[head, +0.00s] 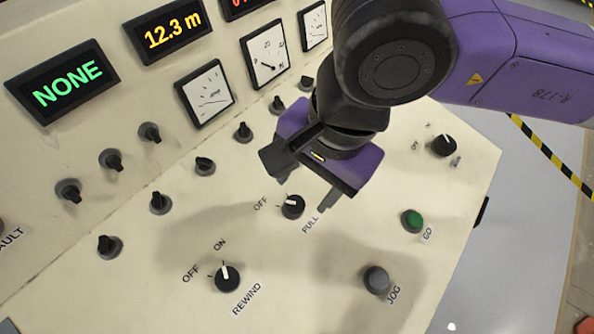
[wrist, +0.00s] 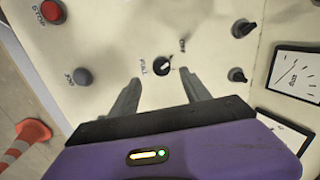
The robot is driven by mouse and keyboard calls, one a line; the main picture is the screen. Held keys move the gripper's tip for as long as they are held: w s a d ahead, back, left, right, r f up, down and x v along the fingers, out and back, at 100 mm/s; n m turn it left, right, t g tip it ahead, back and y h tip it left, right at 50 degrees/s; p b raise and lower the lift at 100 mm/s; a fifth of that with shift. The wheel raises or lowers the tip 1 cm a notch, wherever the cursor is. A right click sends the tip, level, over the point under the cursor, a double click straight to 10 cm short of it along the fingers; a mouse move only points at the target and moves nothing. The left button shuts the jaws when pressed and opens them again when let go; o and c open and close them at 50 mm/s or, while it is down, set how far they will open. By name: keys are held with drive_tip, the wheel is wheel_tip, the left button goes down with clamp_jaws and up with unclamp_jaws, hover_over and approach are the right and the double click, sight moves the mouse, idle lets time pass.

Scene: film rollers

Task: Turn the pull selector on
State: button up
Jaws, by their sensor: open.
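The pull selector (head: 292,207) is a small round black knob with a white pointer mark, on the sloping cream panel (head: 330,260). In the head view its mark points left, toward its OFF label; its ON label is hidden behind my gripper. The knob also shows in the wrist view (wrist: 163,66), just beyond and between my fingertips. My gripper (head: 304,186) is open and empty above the panel, with one finger on each side of the knob in the picture. I see no contact with the knob.
The rewind selector (head: 227,279) sits in front, its mark toward ON. A green GO button (head: 412,221) and grey JOG button (head: 376,280) are to the right. Several black knobs lie left and behind. A display (head: 62,82) reads NONE. A red STOP button (wrist: 52,11) shows.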

sight(296, 203)
drive_tip(key=x, duration=0.7)
drive_tip(key=shift+w+f, duration=0.35)
drive_tip(key=shift+w, duration=0.05)
drive_tip(key=shift+c, duration=0.2)
clamp_jaws()
